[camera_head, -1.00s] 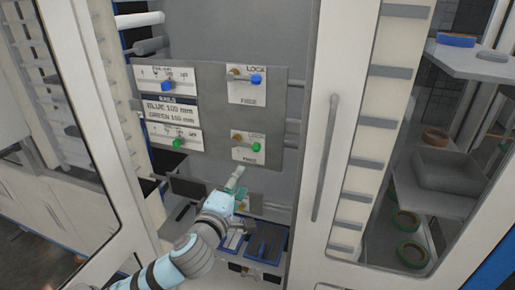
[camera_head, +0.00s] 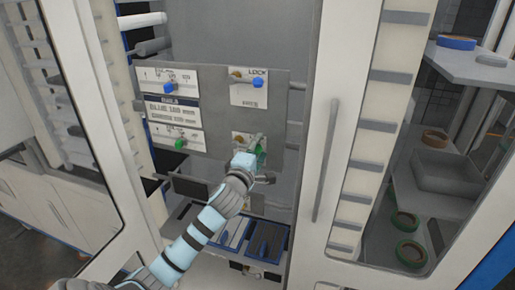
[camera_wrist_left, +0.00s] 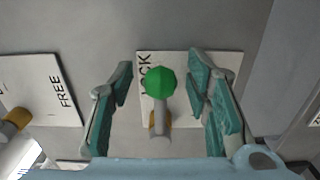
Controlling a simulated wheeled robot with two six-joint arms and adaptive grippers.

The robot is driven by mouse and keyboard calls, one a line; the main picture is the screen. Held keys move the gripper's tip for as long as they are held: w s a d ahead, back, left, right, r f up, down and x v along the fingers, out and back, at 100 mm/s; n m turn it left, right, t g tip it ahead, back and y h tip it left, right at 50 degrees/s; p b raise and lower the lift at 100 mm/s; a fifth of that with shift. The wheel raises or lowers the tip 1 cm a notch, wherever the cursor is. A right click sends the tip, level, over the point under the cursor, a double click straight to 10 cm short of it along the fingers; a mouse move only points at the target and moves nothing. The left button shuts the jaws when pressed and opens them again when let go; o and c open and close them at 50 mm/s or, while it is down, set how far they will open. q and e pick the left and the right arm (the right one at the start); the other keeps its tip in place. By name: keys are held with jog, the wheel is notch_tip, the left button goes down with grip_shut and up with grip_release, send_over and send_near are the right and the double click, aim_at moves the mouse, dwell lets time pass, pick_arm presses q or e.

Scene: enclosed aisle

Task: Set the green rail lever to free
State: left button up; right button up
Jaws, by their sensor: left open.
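The green rail lever is on the lower right label plate of the grey panel; its green ball knob (camera_wrist_left: 160,82) and yellow pivot (camera_wrist_left: 159,122) show in the wrist view. The printed LOCK (camera_wrist_left: 145,72) lies beside the knob there. My left gripper (camera_head: 257,146) is open at that plate (camera_head: 238,138) and hides much of it, including its FREE word, in the head view. In the wrist view the knob stands between my two teal fingers (camera_wrist_left: 168,88), apart from both. My right gripper is not in view.
The blue lever (camera_head: 257,85) sits above on its own plate, whose FREE label shows left in the wrist view (camera_wrist_left: 66,92). Two sliders, blue (camera_head: 170,86) and green (camera_head: 180,143), are at the panel's left. A white door with a grey handle (camera_head: 326,160) stands at right.

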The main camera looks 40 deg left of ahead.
pick_arm(q)
jog(key=shift+c, duration=0.6)
grip_shut()
jog(key=shift+f, duration=0.2)
jog(key=shift+f+m, duration=0.15)
jog(key=shift+m, duration=0.25)
jog(key=s+a+f+m+b, duration=0.2)
jog(key=a+f+m+b, duration=0.2)
jog(key=m, duration=1.3)
jog(key=shift+s+a+f, duration=0.15)
jog(key=shift+a+f, duration=1.1)
jog(key=shift+a, duration=0.1)
